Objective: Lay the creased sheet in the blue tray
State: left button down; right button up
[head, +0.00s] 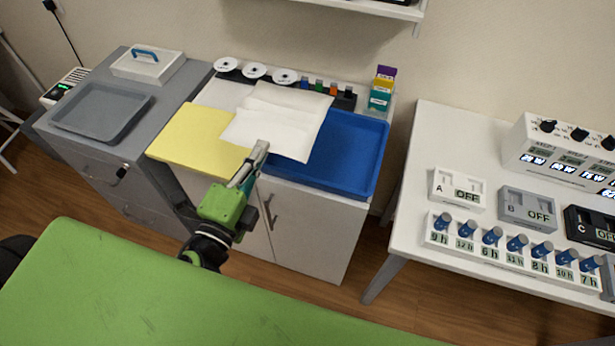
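The creased sheet (285,112) is white with fold lines. It spans from above the yellow sheet to the left part of the blue tray, hiding part of both. The blue tray (360,155) lies on the white cabinet top, its right half bare and empty. My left gripper (260,150) reaches in from the front at the sheet's near edge. Its fingers look closed together on that edge, and the sheet seems held above the surface. My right gripper is not in view.
A yellow sheet (190,138) lies left of the blue tray. Behind stand white discs (255,70), a dark rack of small coloured items (345,98) and a stack of boxes (381,88). A grey tray (100,112) sits left. A white table with devices (420,140) stands right.

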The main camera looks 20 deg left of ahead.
pick_arm(q)
jog(key=d+f+b, duration=0.2)
jog(key=d+f, duration=0.1)
jog(key=w+d+f+b, duration=0.1)
jog(key=d+f+b, duration=0.1)
jog(key=d+f, duration=0.1)
jog(key=w+d+f+b, duration=0.1)
jog(key=d+f+b, duration=0.1)
jog(key=f, duration=0.2)
jog(key=shift+w+d+f, duration=0.15)
jog(key=shift+d+f, duration=0.2)
jog(key=shift+d, duration=0.05)
jog(key=shift+f+b, duration=0.55)
jog(key=shift+b, duration=0.3)
jog(key=c, duration=2.3)
grip_release()
